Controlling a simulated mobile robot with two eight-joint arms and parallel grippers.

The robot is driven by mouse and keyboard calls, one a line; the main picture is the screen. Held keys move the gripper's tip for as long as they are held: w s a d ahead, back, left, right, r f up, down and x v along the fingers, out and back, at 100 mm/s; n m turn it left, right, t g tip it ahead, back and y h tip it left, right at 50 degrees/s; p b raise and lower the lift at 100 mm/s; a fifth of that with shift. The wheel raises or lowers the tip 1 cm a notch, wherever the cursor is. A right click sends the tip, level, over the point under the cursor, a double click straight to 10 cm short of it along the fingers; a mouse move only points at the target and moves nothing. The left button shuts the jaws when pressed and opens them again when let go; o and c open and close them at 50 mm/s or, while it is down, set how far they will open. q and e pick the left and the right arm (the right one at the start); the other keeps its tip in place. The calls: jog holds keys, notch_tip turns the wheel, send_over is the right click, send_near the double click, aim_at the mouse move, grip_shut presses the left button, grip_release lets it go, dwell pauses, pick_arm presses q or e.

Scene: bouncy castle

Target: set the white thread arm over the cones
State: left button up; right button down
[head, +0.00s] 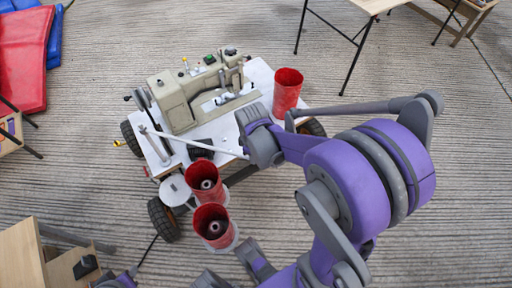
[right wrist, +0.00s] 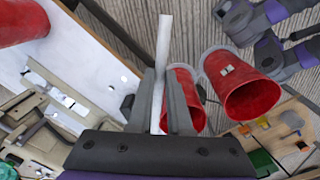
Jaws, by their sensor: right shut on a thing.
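The white thread arm (head: 195,143) is a thin rod running across the front of a sewing machine, from a grey post at its left to my right gripper (head: 250,153). In the right wrist view the right gripper (right wrist: 158,80) is shut on the thread arm (right wrist: 164,45), which sticks out beyond its fingers. Two red cones (head: 204,178) (head: 211,222) stand in front of the rod, open at the top with spools inside. In the right wrist view the cones (right wrist: 184,92) (right wrist: 250,98) are right of the fingers. Part of my left gripper (head: 118,280) shows at the bottom edge; its fingers are unclear.
The beige sewing machine (head: 190,100) stands on a white wheeled cart (head: 262,78). Another red cone (head: 288,88) is on the cart's right. A wooden crate (head: 25,258) is at lower left, red mats (head: 22,60) at upper left and a table (head: 365,6) at the top.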

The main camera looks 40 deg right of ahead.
pick_arm(q)
jog(key=shift+w+a+r, duration=0.1)
jog(key=shift+a+r, duration=0.1)
jog(key=shift+a, duration=0.05)
pick_arm(e)
jog(key=s+a+m, duration=0.2)
jog(key=s+a, duration=0.1)
jog(key=a, duration=0.5)
jog(key=shift+s, duration=0.35)
jog(key=c, duration=0.8)
grip_release()
jog(key=shift+a, duration=0.15)
jog(key=shift+c, duration=0.2)
pick_arm(q)
jog(key=shift+a, duration=0.15)
notch_tip(320, 180, up, 3)
jog(key=p, duration=0.3)
jog(key=shift+w+r, duration=0.1)
jog(key=shift+r, duration=0.05)
pick_arm(e)
notch_tip(320, 180, up, 11)
jog(key=shift+s+a, duration=0.2)
jog(key=shift+a, duration=0.05)
jog(key=shift+f, duration=0.15)
